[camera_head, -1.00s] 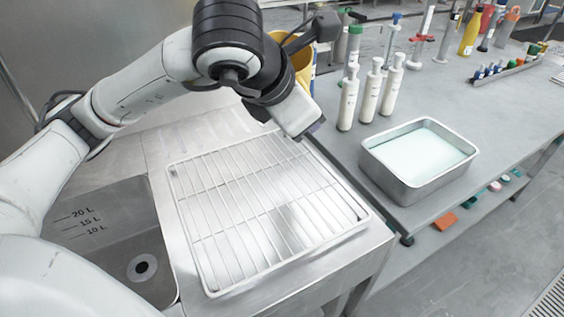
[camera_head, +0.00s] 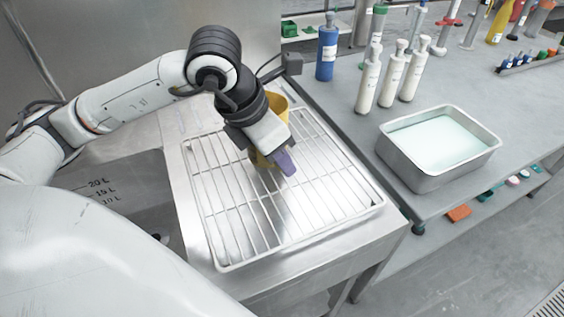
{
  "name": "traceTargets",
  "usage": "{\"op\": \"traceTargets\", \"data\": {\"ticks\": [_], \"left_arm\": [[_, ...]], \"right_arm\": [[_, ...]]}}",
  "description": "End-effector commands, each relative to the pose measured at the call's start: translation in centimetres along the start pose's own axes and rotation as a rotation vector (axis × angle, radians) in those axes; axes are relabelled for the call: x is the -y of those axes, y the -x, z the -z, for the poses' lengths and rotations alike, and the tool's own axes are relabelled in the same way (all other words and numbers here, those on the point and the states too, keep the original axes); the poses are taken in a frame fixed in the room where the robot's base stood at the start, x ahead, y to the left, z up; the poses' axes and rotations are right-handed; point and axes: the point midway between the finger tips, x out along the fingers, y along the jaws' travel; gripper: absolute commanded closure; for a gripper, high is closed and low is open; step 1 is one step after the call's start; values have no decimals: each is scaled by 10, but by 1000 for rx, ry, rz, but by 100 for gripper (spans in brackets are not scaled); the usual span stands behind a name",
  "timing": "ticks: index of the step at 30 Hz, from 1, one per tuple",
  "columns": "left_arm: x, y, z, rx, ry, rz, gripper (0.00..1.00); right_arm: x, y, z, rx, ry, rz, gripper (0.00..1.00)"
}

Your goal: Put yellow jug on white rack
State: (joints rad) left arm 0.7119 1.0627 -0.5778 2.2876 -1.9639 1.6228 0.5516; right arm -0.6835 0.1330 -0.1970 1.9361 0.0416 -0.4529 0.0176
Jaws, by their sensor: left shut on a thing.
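The yellow jug (camera_head: 279,103) shows behind and below my left gripper (camera_head: 284,160), over the back middle of the white rack. The gripper is shut on the jug and hides much of it. I cannot tell whether the jug's base touches the rack. The white wire rack (camera_head: 240,230) lies flat on the steel counter beside the sink. My right gripper is not in view.
The sink (camera_head: 110,190) is left of the rack. On the grey bench to the right stand a blue bottle (camera_head: 327,50), several white bottles (camera_head: 368,85) and a steel tray (camera_head: 440,150) of pale liquid. Most of the rack's front is clear.

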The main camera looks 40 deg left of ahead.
Motion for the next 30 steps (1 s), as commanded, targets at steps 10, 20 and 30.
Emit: {"op": "traceTargets", "data": {"ticks": [10,20,30], "left_arm": [[0,-9,4,2,-1,-2,100],[0,-11,5,1,0,-1,71],[-1,-3,3,3,-1,-3,71]], "right_arm": [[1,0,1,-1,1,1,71],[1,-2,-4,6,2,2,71],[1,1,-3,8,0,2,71]]}}
